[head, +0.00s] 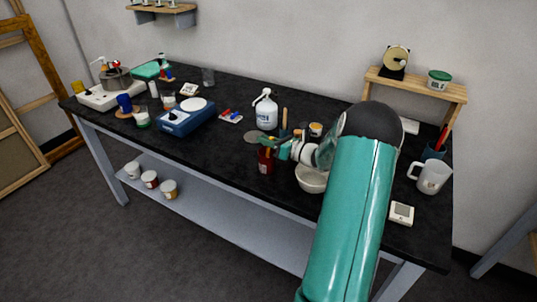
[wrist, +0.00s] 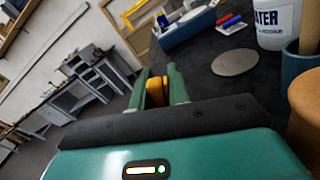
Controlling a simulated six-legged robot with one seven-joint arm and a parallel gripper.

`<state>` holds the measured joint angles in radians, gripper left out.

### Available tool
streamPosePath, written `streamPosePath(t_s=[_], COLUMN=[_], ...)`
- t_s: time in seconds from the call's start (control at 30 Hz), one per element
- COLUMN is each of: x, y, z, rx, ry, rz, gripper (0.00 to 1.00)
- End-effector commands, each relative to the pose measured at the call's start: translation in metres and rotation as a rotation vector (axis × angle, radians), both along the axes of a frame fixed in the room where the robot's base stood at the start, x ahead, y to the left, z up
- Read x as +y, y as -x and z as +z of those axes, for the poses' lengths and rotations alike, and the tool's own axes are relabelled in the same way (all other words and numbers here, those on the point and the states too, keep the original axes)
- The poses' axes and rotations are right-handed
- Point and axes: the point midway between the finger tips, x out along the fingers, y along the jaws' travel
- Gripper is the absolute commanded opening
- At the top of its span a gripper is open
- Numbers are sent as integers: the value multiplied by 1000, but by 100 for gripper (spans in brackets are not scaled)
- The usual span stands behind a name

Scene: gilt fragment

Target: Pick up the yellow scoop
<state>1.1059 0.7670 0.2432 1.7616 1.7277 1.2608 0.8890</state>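A yellow-orange piece (wrist: 156,92), likely the yellow scoop, shows between my fingers in the wrist view. Only a short part of it is visible, and the rest is hidden by my gripper. In the head view a small yellow part (head: 268,152) shows at the top of a dark red cup (head: 265,165) near the table's front edge. My gripper (head: 281,146) is beside the top of this cup, pointing left. Its green fingers (wrist: 161,85) are apart, on either side of the yellow piece. I cannot tell whether they touch it.
A white bowl (head: 311,181) stands close below my wrist. A white water bottle (head: 266,112) and a grey disc (wrist: 236,62) are behind the gripper. A blue device (head: 187,118) is to the left. A mug (head: 433,177) stands right of my arm on the black table.

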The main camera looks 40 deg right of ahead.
Motion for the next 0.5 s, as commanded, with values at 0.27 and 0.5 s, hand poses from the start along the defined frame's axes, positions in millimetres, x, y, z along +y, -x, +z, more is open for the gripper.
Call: streamPosePath(t_s=[0.27,0.5], x=[0,0], y=[0,0], z=[2,36], rx=[0,-3], ry=[1,5], rz=[0,0], gripper=[0,0])
